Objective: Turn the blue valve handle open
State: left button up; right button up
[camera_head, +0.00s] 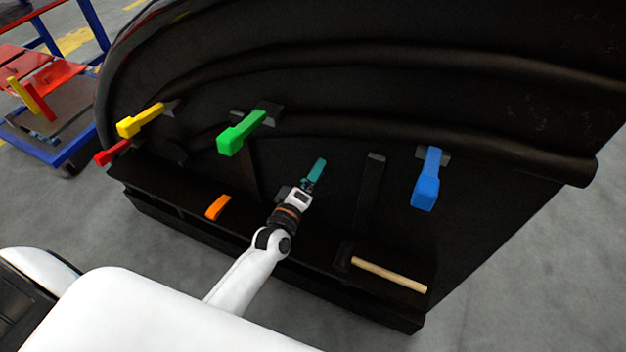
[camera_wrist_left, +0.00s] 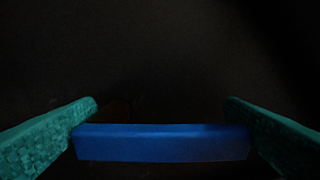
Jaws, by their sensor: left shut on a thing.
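My left gripper (camera_head: 317,168), with teal fingers, is in front of the black panel near the middle of the head view. In the left wrist view its two fingers (camera_wrist_left: 161,106) stand either side of a blue bar (camera_wrist_left: 160,143) and are shut on it. That bar does not show clearly in the head view, where the gripper hides it. A blue handle (camera_head: 426,182) hangs from a dark mount on the panel, well to the right of the gripper and apart from it. I cannot tell how the held bar is attached. My right gripper is not in view.
The black nosecone panel (camera_head: 330,85) also carries a green handle (camera_head: 240,133), a yellow handle (camera_head: 140,120) and a red handle (camera_head: 112,153). An orange block (camera_head: 217,207) and a hammer with a wooden handle (camera_head: 390,274) lie on the ledge. A blue cart (camera_head: 75,148) stands far left.

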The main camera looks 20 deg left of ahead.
pick_arm(q)
jog(key=n, duration=0.1)
jog(key=a+n, duration=0.1)
jog(key=n, duration=0.1)
jog(key=n+b, duration=0.1)
jog(key=shift+a+n, duration=0.25)
jog(key=shift+n, duration=0.05)
dwell(0.5)
jog(key=o, duration=1.1)
jog(key=shift+c, duration=0.2)
jog(key=shift+a, duration=0.1)
jog(key=s+b, duration=0.2)
jog(key=s, duration=1)
jog(key=shift+a, duration=0.15)
